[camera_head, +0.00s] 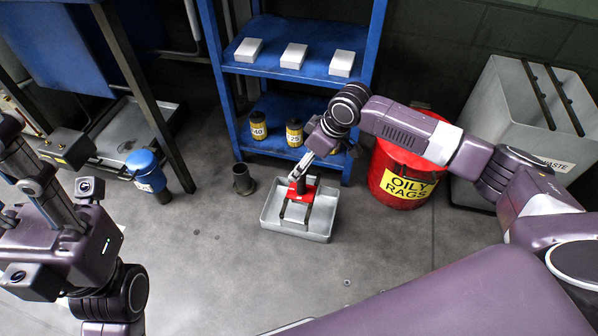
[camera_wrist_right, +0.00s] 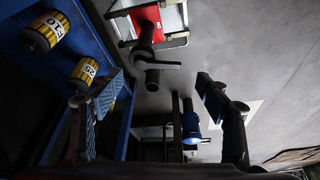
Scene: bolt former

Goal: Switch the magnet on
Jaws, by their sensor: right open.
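The magnet (camera_head: 303,194) is a red block with dark parts, standing in a grey tray (camera_head: 325,228) on the floor. In the right wrist view its red body (camera_wrist_right: 147,20) shows at the top, with a dark stem and what looks like a lever (camera_wrist_right: 158,63) below it. My right gripper (camera_head: 297,180) is over the magnet in the head view and partly covers it. In the right wrist view its fingers (camera_wrist_right: 160,84) are wide apart with nothing gripped. Whether a finger touches the lever cannot be told. My left arm is at the left edge; its fingers do not show.
A blue shelf (camera_head: 290,72) with white blocks and yellow-labelled canisters stands behind. A red oily-rags bin (camera_head: 405,188) and a grey waste bin (camera_head: 500,110) are at right. A dark cylinder (camera_head: 243,181) and a blue-topped container (camera_head: 147,172) stand left of the tray.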

